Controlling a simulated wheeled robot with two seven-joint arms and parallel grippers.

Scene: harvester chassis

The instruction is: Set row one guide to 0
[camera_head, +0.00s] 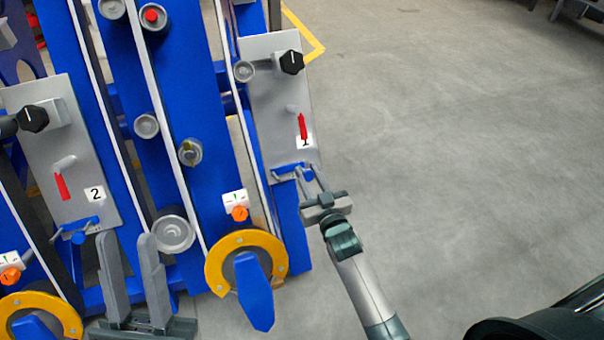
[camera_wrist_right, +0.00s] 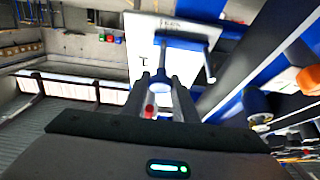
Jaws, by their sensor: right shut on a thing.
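The row one plate (camera_head: 272,95) is grey and bears the label 1 (camera_head: 305,142), a black knob (camera_head: 291,62) and a red lever (camera_head: 302,126). At its lower end is a blue T-shaped handle (camera_head: 297,169) with a round knob, also seen in the right wrist view (camera_wrist_right: 182,44). My right gripper (camera_head: 309,175) is shut on that knob, one finger on each side, in the right wrist view (camera_wrist_right: 159,84). My left gripper (camera_head: 128,238) is open and empty, below the row two plate (camera_head: 72,135). I cannot tell which part is the guide.
An orange knob (camera_head: 239,213) with a small white scale (camera_head: 235,197) sits above a yellow ring (camera_head: 219,264) with a blue flap. Blue beams and grey rollers (camera_head: 173,234) fill the left.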

